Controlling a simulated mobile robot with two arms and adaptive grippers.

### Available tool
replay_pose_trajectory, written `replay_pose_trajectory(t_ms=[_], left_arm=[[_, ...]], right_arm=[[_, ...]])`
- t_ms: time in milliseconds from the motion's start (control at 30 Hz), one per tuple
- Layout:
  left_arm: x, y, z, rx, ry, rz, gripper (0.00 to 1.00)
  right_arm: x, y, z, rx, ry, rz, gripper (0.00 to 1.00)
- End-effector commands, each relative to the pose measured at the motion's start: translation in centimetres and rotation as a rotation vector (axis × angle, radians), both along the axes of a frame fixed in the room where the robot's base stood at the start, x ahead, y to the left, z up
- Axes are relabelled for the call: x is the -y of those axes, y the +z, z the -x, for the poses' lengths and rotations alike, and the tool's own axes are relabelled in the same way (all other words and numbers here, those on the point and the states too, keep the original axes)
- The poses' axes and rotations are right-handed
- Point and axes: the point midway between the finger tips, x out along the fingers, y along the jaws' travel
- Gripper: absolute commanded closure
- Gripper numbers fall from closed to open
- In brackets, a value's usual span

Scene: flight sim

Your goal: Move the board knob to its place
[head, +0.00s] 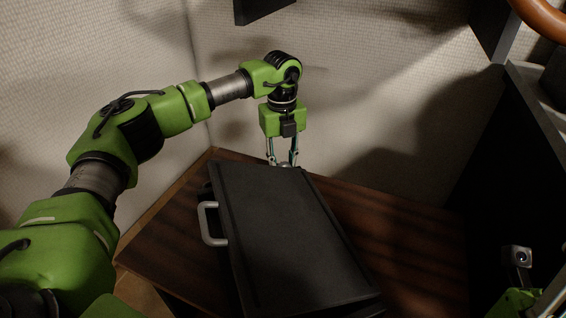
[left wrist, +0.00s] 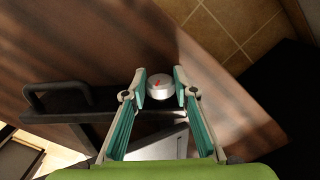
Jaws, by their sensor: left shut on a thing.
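The board (head: 285,235) is a flat black slab with a raised rim, lying on a brown wooden table. The knob (left wrist: 160,88) is small, round and silver with a red mark on top, between the left fingertips in the left wrist view. My left gripper (head: 284,162) points down at the board's far end and is shut on the knob. In the head view the fingers and board edge mostly hide the knob. A part of my right gripper shows at the lower right corner; its fingertips cannot be made out.
A grey handle (head: 209,223) sticks out from the board's left side. The wooden table (head: 165,245) is bare to the left and right of the board. Pale textured walls (head: 330,90) stand behind, and a dark panel (head: 510,190) rises at right.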

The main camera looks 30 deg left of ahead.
Motion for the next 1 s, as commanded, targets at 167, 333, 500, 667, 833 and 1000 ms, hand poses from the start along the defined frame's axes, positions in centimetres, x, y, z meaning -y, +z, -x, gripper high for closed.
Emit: replay_pose_trajectory(t_ms=[167, 333, 500, 667, 833, 1000], left_arm=[[-0.2, 0.1, 0.2, 0.054, 0.002, 0.054, 0.95], [-0.4, -0.1, 0.4, 0.137, 0.004, 0.136, 0.95], [-0.5, -0.3, 0.5, 0.230, 0.003, 0.225, 0.95], [-0.6, -0.4, 0.6, 0.309, 0.003, 0.301, 0.95], [-0.6, -0.4, 0.6, 0.374, 0.003, 0.363, 0.95], [-0.6, -0.3, 0.6, 0.413, 0.001, 0.400, 0.95]], right_arm=[[0.1, 0.2, 0.2, 0.000, 0.001, -0.003, 0.60], [0.2, -0.2, 0.1, -0.016, 0.000, -0.007, 0.60], [0.1, -0.7, 0.0, -0.027, 0.001, -0.004, 0.60], [0.0, -0.9, -0.1, -0.023, 0.001, 0.001, 0.60], [-0.1, -0.4, -0.2, -0.002, -0.001, 0.007, 0.60], [-0.1, 0.0, 0.0, 0.018, -0.001, 0.008, 0.60]])
